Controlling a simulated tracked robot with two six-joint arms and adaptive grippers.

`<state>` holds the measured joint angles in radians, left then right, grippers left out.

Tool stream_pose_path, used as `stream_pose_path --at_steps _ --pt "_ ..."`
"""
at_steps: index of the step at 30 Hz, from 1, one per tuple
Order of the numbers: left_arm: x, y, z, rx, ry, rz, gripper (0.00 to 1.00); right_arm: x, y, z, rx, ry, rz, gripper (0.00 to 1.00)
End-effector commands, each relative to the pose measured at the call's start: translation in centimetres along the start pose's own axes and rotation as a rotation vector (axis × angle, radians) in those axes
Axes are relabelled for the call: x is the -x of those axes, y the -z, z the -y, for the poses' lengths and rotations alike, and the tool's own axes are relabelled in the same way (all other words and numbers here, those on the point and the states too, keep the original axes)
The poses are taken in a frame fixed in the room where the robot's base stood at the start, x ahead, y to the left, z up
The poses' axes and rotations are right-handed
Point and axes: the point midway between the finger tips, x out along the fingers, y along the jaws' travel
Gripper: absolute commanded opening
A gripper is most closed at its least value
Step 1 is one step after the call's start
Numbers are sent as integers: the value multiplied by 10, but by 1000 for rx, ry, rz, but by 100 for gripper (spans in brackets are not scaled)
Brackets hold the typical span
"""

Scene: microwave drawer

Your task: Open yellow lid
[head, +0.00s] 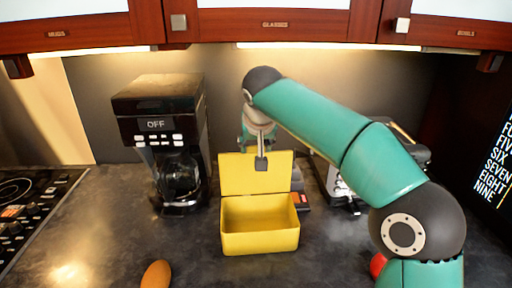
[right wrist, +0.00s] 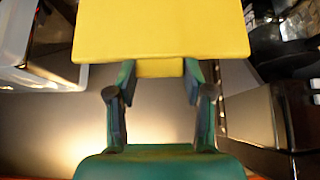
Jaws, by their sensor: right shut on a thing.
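A yellow box (head: 260,240) stands on the dark counter in the middle of the head view, its inside showing. Its yellow lid (head: 238,175) stands raised, roughly upright, at the back edge of the box. My right gripper (head: 261,163) reaches down from above to the lid's upper part. In the right wrist view the lid (right wrist: 160,28) fills the top, and the right gripper's fingers (right wrist: 159,72) are shut on a small tab at its edge. The arm hides part of what lies behind it. My left gripper is not in view.
A black coffee maker (head: 160,110) stands left of the box. A stove (head: 28,205) is at the far left and a brown egg-shaped thing (head: 156,274) at the front. A dark appliance (head: 410,148) sits behind my arm. Red-brown cabinets (head: 275,26) hang above.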

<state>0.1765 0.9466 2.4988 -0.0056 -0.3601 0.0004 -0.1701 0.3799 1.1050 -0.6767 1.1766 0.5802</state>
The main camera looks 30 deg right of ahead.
Motion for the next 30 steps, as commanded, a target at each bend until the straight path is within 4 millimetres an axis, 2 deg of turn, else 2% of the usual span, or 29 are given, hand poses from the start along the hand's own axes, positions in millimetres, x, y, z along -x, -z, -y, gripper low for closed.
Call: stream_pose_path --at_steps 1,5,17,23,30 --pt "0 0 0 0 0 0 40 -2 -2 0 1 -1 6 54" --pt "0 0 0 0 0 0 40 -2 -2 0 1 -1 6 76" --pt "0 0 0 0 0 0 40 3 0 0 0 0 1 77" --pt "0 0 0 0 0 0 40 27 0 1 0 2 -1 77" --pt "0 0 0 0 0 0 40 75 0 1 1 2 -1 77"
